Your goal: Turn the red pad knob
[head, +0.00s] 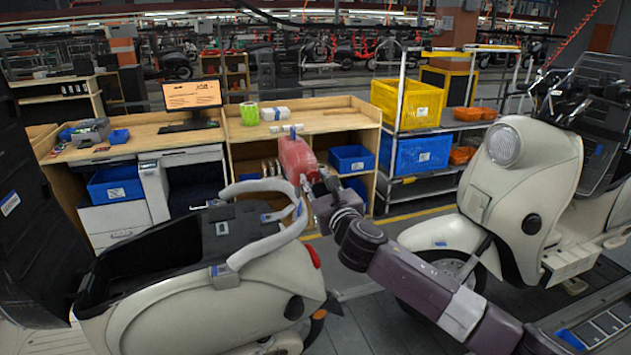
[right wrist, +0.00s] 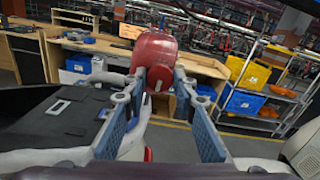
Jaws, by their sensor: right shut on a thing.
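The red pad (head: 297,158) is a rounded red body above the rear of the cream scooter, past the grey grab rail. In the right wrist view the red pad (right wrist: 155,48) stands straight ahead, with its small darker red knob (right wrist: 160,77) facing me. My right gripper (head: 308,188) reaches in from the lower right. In the right wrist view my right gripper (right wrist: 158,84) has its two fingers on either side of the knob, shut on it. The pad's far side is hidden. My left gripper is not in view.
The cream scooter rear (head: 200,300) with its curved grab rail (head: 285,232) lies close under the gripper. Another cream scooter front (head: 530,175) stands at the right. Behind are a wooden workbench (head: 335,124) and a shelf with a yellow crate (head: 408,103).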

